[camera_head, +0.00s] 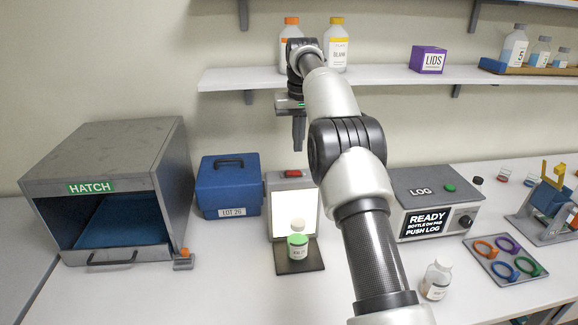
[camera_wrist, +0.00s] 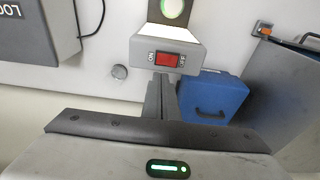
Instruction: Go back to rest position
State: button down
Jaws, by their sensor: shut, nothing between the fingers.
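My gripper (camera_head: 299,133) hangs pointing down above the lit stand (camera_head: 293,206), in front of the wall shelf. Its fingers are shut and empty. In the wrist view my gripper (camera_wrist: 160,98) shows its fingers together, in front of the grey box with the red switch (camera_wrist: 170,58). A bottle with a green band and a pale cap (camera_head: 298,244) stands upright on the dark pad before the bright panel, well below the gripper. In the wrist view a round green and white top (camera_wrist: 172,10) shows beyond the switch box.
The shelf (camera_head: 240,78) holds an orange-capped bottle (camera_head: 291,32), a yellow-capped bottle (camera_head: 336,45) and a purple LIDS box (camera_head: 428,60). On the table are the HATCH box (camera_head: 110,160), a blue case (camera_head: 228,186), the LOG machine (camera_head: 432,190), a white bottle (camera_head: 436,281) and a ring tray (camera_head: 497,280).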

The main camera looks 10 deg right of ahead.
jog(key=s+r+t, duration=0.1)
jog(key=s+r, duration=0.6)
jog(key=s, duration=0.3)
jog(key=s+r+t, duration=0.1)
jog(key=s+r, duration=0.6)
jog(key=s, duration=0.3)
jog(key=s+f+t, duration=0.1)
jog(key=s+f, duration=0.4)
jog(key=s, duration=0.7)
jog(key=s+f, duration=0.5)
jog(key=s, duration=0.7)
jog(key=shift+s+f+t, duration=0.2)
jog(key=shift+s+t, duration=0.15)
jog(key=shift+t, duration=0.05)
